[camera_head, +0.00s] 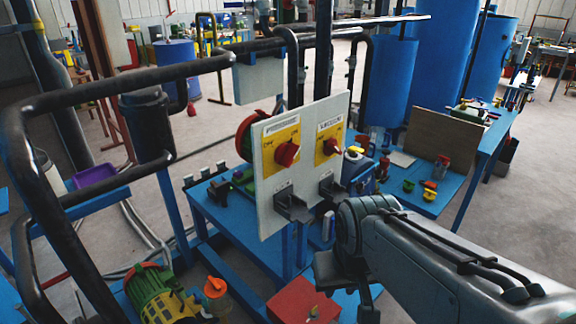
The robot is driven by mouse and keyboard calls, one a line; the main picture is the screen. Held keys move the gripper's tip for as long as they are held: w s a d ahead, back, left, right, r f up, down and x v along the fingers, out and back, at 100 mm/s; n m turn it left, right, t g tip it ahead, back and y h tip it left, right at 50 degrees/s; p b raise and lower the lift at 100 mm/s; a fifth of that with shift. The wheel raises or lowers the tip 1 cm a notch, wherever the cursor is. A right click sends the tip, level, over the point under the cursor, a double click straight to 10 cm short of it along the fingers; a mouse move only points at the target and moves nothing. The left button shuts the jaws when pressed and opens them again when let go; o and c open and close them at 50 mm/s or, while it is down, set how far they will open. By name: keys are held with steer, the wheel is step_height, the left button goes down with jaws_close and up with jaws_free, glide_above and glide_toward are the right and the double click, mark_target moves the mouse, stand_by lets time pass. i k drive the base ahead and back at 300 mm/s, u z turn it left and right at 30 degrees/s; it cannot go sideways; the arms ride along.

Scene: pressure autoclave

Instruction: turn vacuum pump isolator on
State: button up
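A pale upright panel (262,215) stands at the front of a blue bench and carries two rotary isolators. The right one, labelled VACUUM, is the vacuum pump isolator (331,147), a red knob on a yellow plate. The left isolator (287,153) is a similar red knob; its label is too small to read. The exact knob positions are hard to tell. My gripper (346,279) is at the end of my grey arm, below and right of the panel and apart from both knobs. It is dark and partly hidden, so its opening is unclear.
Dark box-like fittings (292,206) stick out under the knobs. Black pipe rails (120,88) cross the left and top. A green and yellow motor (165,292) and a red box (304,301) are low in front. Small valves lie on the right bench (459,203).

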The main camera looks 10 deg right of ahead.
mark_target(330, 146)
steer(key=u, duration=0.55)
steer(key=k, duration=1.3)
steer(key=z, duration=0.05)
steer(key=i, duration=0.55)
steer(key=z, duration=0.75)
steer(key=i, duration=1)
steer(key=u, duration=0.25)
